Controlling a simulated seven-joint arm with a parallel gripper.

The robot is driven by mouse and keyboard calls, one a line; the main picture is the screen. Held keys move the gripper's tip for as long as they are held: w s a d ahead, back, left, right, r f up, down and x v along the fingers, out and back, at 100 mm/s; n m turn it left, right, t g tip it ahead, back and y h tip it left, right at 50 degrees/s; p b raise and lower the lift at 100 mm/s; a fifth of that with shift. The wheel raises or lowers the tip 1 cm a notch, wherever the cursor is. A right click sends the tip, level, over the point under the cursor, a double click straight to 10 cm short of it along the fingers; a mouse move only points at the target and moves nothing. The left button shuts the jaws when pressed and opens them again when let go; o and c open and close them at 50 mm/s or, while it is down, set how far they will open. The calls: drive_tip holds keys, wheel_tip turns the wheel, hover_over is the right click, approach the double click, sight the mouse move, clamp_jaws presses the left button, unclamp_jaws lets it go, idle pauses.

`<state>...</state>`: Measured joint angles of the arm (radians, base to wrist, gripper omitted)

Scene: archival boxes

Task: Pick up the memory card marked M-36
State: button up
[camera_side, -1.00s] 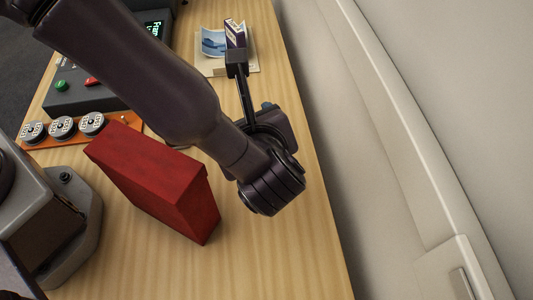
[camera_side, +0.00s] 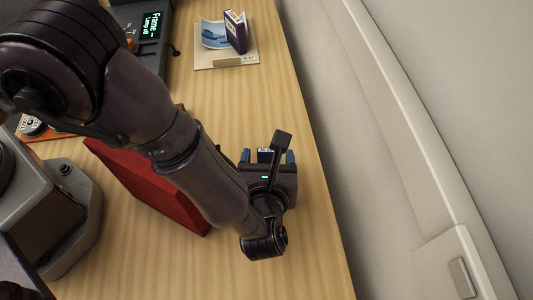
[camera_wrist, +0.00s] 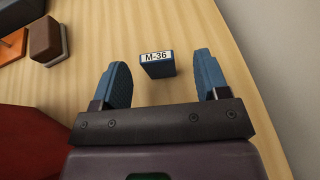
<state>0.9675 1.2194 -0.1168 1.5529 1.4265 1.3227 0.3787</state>
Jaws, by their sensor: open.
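The memory card marked M-36 (camera_wrist: 157,68) is a small dark blue block with a white label on its top edge. In the wrist view it stands on the wooden table, between and just beyond my fingertips, apart from both. In the side view only its top (camera_side: 265,151) shows, with my gripper (camera_side: 268,157) close around it. My gripper (camera_wrist: 162,72) is open, its two blue fingers on either side of the card.
A red box (camera_side: 145,185) stands left of my arm. A brown block (camera_wrist: 47,40) sits on the table at upper left in the wrist view. A tray (camera_side: 226,59) with a blue picture (camera_side: 213,36) and a purple box (camera_side: 235,32) lies at the back. The table between is clear.

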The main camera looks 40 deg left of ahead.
sight(266, 153)
drive_tip(key=x, duration=0.5)
drive_tip(key=shift+s+a, duration=0.1)
drive_tip(key=c, duration=1)
